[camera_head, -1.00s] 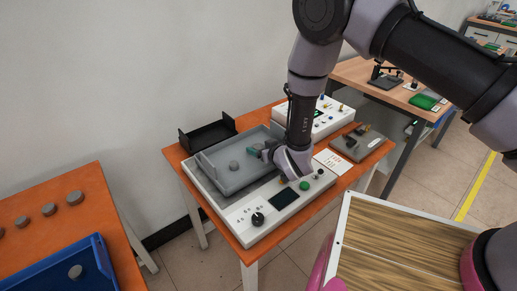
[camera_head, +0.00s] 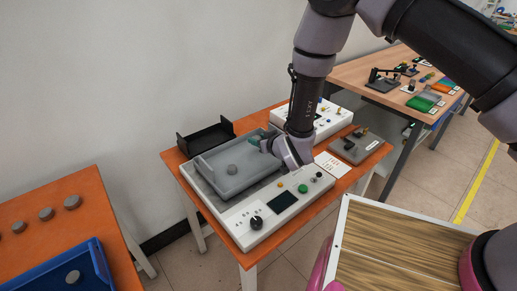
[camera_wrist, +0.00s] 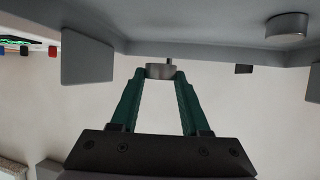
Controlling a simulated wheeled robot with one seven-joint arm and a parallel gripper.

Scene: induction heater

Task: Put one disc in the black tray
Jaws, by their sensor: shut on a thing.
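My gripper (camera_head: 257,142) has green fingers and is over the back right side of the grey tray (camera_head: 222,183). In the wrist view my gripper (camera_wrist: 161,76) is shut on a grey disc (camera_wrist: 159,70) at its fingertips. I cannot make out the held disc in the head view. Another grey disc (camera_head: 232,169) lies in the grey tray and also shows in the wrist view (camera_wrist: 287,27). The black tray (camera_head: 207,139) stands behind the grey tray, to the left of my gripper, and looks empty.
The grey tray sits on a white control unit (camera_head: 262,214) with a knob and buttons. A second white box (camera_head: 328,117) and a grey device (camera_head: 354,147) are to the right. On the left table are several discs (camera_head: 46,214) and a blue tray (camera_head: 50,272).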

